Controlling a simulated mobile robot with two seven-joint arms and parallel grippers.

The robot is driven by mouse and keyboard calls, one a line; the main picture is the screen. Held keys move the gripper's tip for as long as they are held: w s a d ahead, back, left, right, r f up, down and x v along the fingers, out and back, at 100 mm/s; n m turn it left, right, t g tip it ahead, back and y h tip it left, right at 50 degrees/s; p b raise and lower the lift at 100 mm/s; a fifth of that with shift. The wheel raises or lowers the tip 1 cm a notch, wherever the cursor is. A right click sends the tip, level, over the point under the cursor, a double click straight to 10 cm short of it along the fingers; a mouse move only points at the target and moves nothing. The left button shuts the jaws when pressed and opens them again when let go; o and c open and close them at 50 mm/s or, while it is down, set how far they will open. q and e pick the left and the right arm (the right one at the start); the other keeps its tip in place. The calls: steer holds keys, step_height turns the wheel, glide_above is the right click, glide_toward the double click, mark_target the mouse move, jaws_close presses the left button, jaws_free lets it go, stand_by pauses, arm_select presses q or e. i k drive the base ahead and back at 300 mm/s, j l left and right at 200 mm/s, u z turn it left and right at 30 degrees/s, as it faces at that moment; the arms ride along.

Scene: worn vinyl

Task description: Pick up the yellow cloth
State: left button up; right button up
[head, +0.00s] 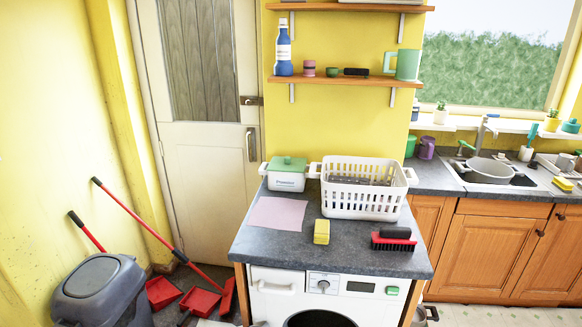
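A small yellow block-like thing (321,231) lies on the front of the dark grey worktop above the white washing machine. It looks like a sponge or a tightly folded cloth; I cannot tell which. A flat pink cloth (277,214) lies to its left. No spread-out yellow cloth shows. A small white and black part at the bottom, right of the washing machine, may be my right gripper (426,314); it is well below the worktop, apart from the yellow thing, and its fingers are unclear. My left gripper is not visible.
A white basket (362,188) stands behind the yellow thing, a green-lidded box (287,174) at the back left. A red and black brush (393,239) lies to its right. A grey bin (100,290) and red dustpans (198,302) stand on the floor left. A sink (487,172) is right.

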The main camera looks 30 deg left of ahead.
mark_target(321, 234)
steer(key=k+j, duration=0.1)
steer(key=j, duration=0.3)
steer(key=j+z, duration=0.15)
steer(key=j, duration=0.25)
steer(key=k+j, duration=0.15)
steer(key=j, duration=0.2)
steer(key=k+j+z, duration=0.15)
steer(key=j, duration=0.65)
steer(key=k+j+z, duration=0.15)
steer(key=j, duration=0.2)
steer(key=k+j, duration=0.15)
steer(key=j, duration=0.2)
steer(key=j+z, duration=0.1)
steer(key=j, duration=0.5)
steer(key=k+j+z, duration=0.1)
steer(key=j, duration=0.5)
